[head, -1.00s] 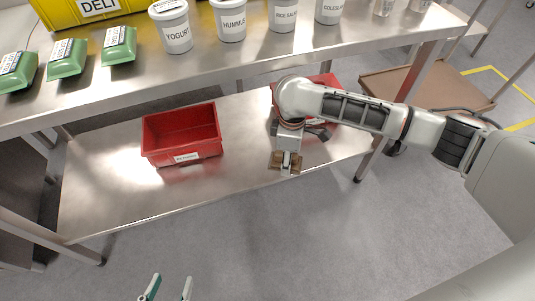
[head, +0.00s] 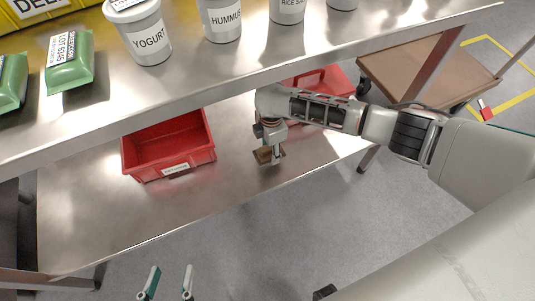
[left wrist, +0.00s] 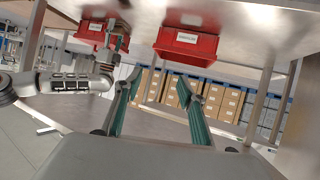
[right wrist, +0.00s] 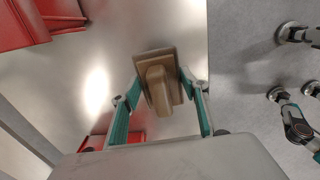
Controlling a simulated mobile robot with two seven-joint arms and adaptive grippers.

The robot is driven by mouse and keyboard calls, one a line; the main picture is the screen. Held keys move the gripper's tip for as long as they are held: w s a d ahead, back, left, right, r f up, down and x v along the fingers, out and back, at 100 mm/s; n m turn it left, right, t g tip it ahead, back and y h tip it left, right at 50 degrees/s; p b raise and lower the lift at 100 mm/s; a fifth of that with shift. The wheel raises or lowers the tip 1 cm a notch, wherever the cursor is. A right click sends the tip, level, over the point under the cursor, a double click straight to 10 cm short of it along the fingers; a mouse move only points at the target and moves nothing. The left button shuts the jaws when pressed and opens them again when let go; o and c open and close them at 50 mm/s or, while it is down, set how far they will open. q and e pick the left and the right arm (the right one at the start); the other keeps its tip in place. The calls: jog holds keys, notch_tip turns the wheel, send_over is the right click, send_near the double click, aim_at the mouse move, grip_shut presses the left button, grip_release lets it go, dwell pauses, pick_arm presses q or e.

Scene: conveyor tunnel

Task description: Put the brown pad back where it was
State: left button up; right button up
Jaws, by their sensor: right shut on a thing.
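The brown pad (head: 263,154) is in my right gripper (head: 270,150), over the lower steel shelf between the two red bins. In the right wrist view the pad (right wrist: 154,64) is a brown square plate with a tan block handle, and the fingers of my right gripper (right wrist: 160,82) close on its sides. I cannot tell whether the pad touches the shelf. My left gripper (head: 168,281) is open and empty, in front of the shelf; its spread fingers also show in the left wrist view (left wrist: 157,92).
The lower shelf (head: 90,210) holds a red bin (head: 170,172) left of the pad and another red bin (head: 335,80) behind my right arm. The upper counter (head: 195,92) overhangs, carrying tubs and green packs. A brown cart (head: 430,75) stands at the right.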

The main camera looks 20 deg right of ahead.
aim_at(270, 157)
jog(key=shift+s+f, duration=0.2)
jog(key=shift+f, duration=0.8)
jog(key=shift+w+f, duration=0.1)
jog(key=shift+f, duration=0.05)
notch_tip(270, 157, down, 2)
jog(key=shift+f+b, duration=0.2)
jog(key=shift+b, duration=0.7)
jog(key=shift+f, duration=0.35)
jog(key=shift+w+r, duration=0.1)
jog(key=shift+c, duration=0.5)
jog(key=shift+w+r, duration=0.1)
jog(key=shift+r, duration=0.15)
jog(key=shift+f, duration=0.3)
jog(key=o, duration=1.2)
jog(key=shift+c, duration=0.2)
pick_arm(q)
jog(key=d+n, duration=0.1)
jog(key=d, duration=0.1)
jog(key=d+n, duration=0.1)
jog(key=n, duration=0.1)
jog(key=shift+s+d+r+h, duration=0.15)
jog(key=shift+d+h, duration=0.25)
